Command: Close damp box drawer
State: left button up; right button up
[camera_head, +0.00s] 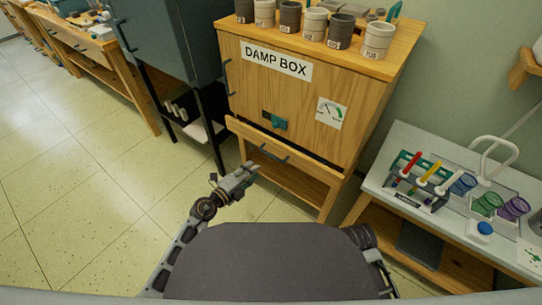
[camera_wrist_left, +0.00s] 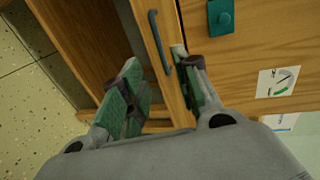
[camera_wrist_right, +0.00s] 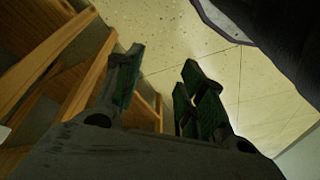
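The damp box (camera_head: 290,95) is a wooden cabinet with a "DAMP BOX" label, a round gauge card and a green latch (camera_head: 279,123). Below its door, the drawer (camera_head: 250,135) stands out a little, with a dark gap above its front. Its blue-grey bar handle (camera_head: 273,153) also shows in the left wrist view (camera_wrist_left: 160,42). My left gripper (camera_head: 252,168) is just in front of the drawer, left of the handle. In the left wrist view its fingers (camera_wrist_left: 160,85) are apart, close to the handle, with nothing clearly held. My right gripper (camera_wrist_right: 160,85) is open and empty, low beside wooden legs; the head view hides it.
Several labelled cups (camera_head: 312,22) stand on top of the damp box. A grey-topped table (camera_head: 400,150) at right holds a rack of coloured tools (camera_head: 420,180) and coloured cups. A dark cabinet (camera_head: 170,40) stands at left. The tiled floor (camera_head: 80,180) at left is clear.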

aim_at(271, 156)
pick_arm(q)
jog(key=shift+b+x, duration=2.2)
jog(key=shift+x, duration=4.45)
pick_arm(e)
jog(key=shift+w+a+f+t+y, duration=0.15)
jog(key=shift+a+t+y, duration=0.15)
jog(key=shift+a, duration=0.2)
jog(key=shift+w+a+f+t+y, duration=0.1)
jog(key=shift+a+t+y, duration=0.15)
jog(key=shift+a, duration=0.2)
pick_arm(q)
jog(key=shift+c, duration=0.4)
grip_shut()
pick_arm(e)
jog(key=shift+r, duration=0.1)
